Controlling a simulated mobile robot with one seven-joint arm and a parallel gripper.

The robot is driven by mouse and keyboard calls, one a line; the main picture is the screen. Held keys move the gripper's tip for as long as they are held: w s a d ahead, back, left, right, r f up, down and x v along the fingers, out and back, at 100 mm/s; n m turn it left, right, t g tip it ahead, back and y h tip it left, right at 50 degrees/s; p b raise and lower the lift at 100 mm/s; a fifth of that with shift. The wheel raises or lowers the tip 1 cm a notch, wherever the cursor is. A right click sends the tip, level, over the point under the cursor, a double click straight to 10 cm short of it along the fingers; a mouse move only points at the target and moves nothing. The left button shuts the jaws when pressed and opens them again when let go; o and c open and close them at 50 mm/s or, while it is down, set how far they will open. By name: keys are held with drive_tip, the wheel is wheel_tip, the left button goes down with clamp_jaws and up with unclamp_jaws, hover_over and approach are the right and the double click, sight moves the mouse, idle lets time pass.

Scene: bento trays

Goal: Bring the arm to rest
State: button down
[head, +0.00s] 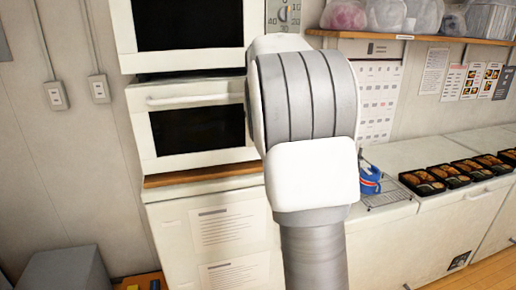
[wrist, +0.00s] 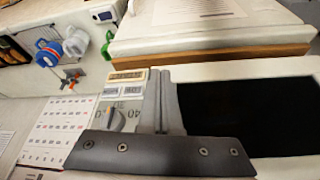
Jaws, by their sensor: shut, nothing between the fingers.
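My arm (head: 305,130) stands upright in the middle of the head view and hides part of the ovens. My gripper is not visible in the head view. In the wrist view my gripper (wrist: 160,75) shows at the bottom centre, its fingers shut together with nothing between them. Behind the fingers are an oven's control panel with a dial (wrist: 117,118) and its dark door window (wrist: 245,115). I cannot tell the gap between fingers and oven.
Two white ovens (head: 155,100) are stacked at the left. Several bento trays (head: 440,172) line the white counter (head: 385,235) at the right, near a blue item (head: 369,180). A wooden shelf (head: 420,38) with bags is above. A grey box (head: 65,270) stands at lower left.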

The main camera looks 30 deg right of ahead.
drive_tip(key=s+a+r+n+t+y, duration=0.1)
drive_tip(key=s+a+r+n+y, duration=0.15)
drive_tip(key=s+a, duration=1.2)
drive_tip(key=s+a+f+n, duration=0.1)
drive_tip(key=s+a+f, duration=0.2)
drive_tip(key=s, duration=0.5)
drive_tip(key=s+a+f+n, duration=0.2)
drive_tip(key=s+a+f, duration=0.2)
drive_tip(key=s, duration=0.4)
drive_tip(key=shift+a+f+t+b, duration=0.25)
drive_tip(key=shift+f+t+b, duration=0.05)
drive_tip(key=shift+f, duration=0.35)
drive_tip(key=shift+h, duration=0.25)
